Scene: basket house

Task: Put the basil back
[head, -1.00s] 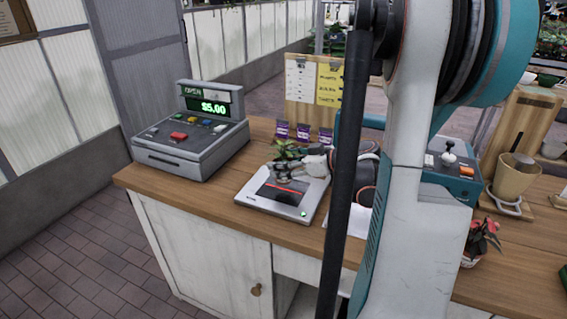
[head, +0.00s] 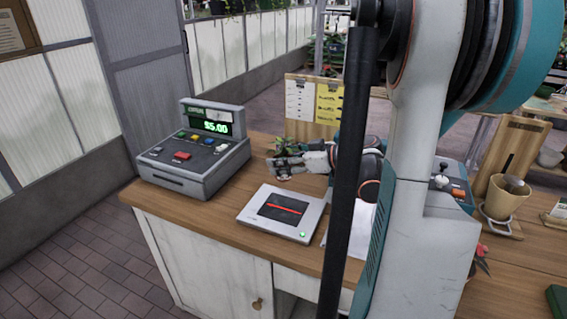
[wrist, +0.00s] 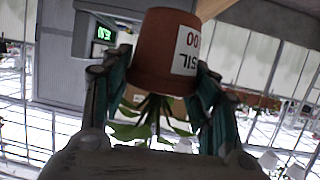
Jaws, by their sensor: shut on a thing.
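My gripper (head: 283,166) is shut on the basil and holds it in the air above the counter, behind the flat scale. In the wrist view my gripper's two fingers (wrist: 158,82) close on either side of the terracotta basil pot (wrist: 160,55). The pot bears a white label reading partly "SIL", and its green leaves (wrist: 150,125) show beyond it. In the head view only the basil's leaves (head: 296,146) show; my gripper hides the pot. The scale (head: 252,222) lies empty on the wooden counter (head: 190,213).
A cash register (head: 185,165) reading $5.00 stands to the left. A notice board (head: 312,100) stands behind my gripper. The counter between register and scale is clear.

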